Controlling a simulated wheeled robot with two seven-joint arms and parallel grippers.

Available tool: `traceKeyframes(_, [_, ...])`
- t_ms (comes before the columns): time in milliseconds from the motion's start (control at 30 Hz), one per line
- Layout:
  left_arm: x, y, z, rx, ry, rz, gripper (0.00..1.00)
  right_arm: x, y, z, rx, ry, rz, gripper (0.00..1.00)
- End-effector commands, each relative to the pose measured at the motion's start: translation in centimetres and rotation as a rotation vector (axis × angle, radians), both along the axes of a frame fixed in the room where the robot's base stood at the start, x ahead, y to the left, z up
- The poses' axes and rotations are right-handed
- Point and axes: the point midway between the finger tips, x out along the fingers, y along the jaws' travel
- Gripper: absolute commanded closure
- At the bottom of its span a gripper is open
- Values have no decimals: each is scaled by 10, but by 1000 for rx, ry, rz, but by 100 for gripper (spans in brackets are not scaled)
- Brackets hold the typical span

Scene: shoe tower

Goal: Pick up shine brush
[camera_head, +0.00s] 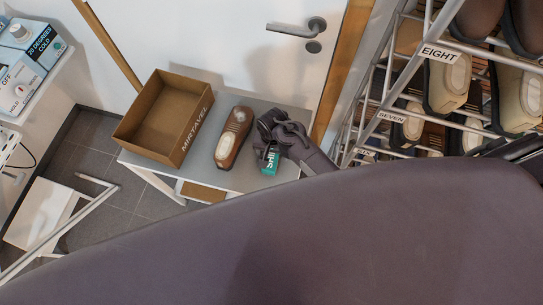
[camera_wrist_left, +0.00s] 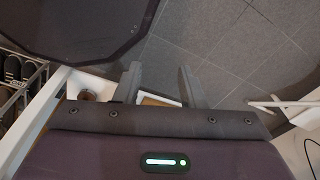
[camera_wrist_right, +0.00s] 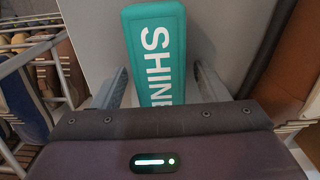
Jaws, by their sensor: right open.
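The shine brush, a teal block with white lettering, lies on the grey table (camera_head: 203,158); its end shows in the head view (camera_head: 270,162). In the right wrist view the shine brush (camera_wrist_right: 155,45) runs between the two fingers. My right gripper (camera_head: 268,125) is over it, open, with one finger on each side and a gap visible beside the brush. Part of the brush is hidden by the gripper. My left gripper (camera_wrist_left: 160,82) shows only in its own wrist view, with its fingers apart and nothing held between them.
A brown shoe (camera_head: 234,137) lies left of the brush. An open cardboard box (camera_head: 165,117) stands at the table's left. A metal shoe rack (camera_head: 400,88) with labelled shelves rises close to the right. A white door (camera_head: 250,50) is behind the table.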

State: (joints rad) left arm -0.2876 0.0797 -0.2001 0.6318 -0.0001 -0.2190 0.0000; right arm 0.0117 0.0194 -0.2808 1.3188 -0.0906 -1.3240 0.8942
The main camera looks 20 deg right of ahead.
Motion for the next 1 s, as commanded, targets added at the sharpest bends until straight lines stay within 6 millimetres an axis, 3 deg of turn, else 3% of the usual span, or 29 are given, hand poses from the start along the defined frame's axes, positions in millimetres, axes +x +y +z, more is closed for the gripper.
traceKeyframes(67, [-2,0,0,0,4,0,64,0,0,0,0,0,0,33])
traceKeyframes(467, [-21,1,-2,3,31,-1,64,0,0,1,-1,-1,0,84])
traceKeyframes(767, [-20,1,-2,3,30,-1,64,1,0,3,0,-1,0,84])
traceKeyframes(1000, [-17,1,-3,3,26,0,64,1,1,30,2,-4,-1,84])
